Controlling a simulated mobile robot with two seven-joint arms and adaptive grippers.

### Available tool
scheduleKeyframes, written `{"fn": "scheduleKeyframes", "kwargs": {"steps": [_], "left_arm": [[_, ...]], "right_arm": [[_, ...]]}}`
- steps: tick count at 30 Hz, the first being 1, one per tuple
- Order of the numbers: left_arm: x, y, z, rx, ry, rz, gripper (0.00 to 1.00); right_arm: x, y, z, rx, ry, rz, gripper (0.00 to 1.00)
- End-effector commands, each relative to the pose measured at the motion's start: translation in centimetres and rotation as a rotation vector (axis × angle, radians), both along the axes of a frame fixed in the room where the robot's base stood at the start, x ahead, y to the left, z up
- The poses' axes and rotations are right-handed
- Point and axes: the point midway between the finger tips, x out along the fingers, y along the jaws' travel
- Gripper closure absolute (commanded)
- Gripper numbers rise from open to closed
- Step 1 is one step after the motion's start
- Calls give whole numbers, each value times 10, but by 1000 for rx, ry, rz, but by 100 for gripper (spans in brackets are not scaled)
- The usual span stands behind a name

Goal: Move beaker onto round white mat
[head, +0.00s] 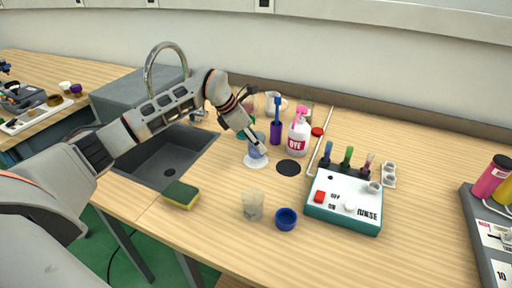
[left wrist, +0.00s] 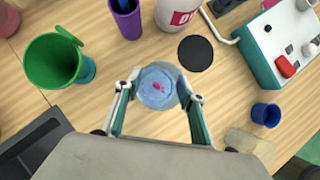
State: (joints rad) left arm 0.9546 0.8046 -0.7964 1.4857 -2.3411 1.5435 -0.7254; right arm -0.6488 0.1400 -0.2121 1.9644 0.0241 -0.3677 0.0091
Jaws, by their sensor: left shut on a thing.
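The beaker (head: 256,152) is a small clear cup with bluish contents. It also shows from above in the left wrist view (left wrist: 157,88), with a small pink spot inside. My left gripper (head: 257,145) is shut on it, with one finger on each side in the left wrist view (left wrist: 158,97). The round white mat (head: 256,163) shows directly under the beaker, partly hidden by it. The beaker looks upright; I cannot tell whether it touches the mat or hangs just above it. My right gripper is not in view.
A round black mat (head: 288,168) lies just right of the white mat. A purple holder (head: 275,133) and a pink-topped bottle (head: 298,137) stand behind. A brush (head: 253,204), a blue cup (head: 286,219) and a sponge (head: 181,194) are in front; the sink (head: 165,160) is left.

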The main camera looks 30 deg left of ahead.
Motion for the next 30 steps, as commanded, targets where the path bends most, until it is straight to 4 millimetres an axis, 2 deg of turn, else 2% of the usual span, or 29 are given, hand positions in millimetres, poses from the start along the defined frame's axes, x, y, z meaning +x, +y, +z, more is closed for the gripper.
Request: {"fn": "scheduleKeyframes", "kwargs": {"steps": [2,5,17,18,19,30], "left_arm": [[0,0,-14,-1,2,0,83],[0,0,-23,0,0,1,83],[0,0,-27,1,-1,0,83],[0,0,-27,1,-1,0,50],[0,0,-27,1,-1,0,44],[0,0,-25,1,-1,0,44]], "right_arm": [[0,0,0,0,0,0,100],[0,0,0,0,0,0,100],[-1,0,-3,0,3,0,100],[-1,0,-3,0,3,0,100],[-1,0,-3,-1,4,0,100],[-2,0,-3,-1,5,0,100]]}}
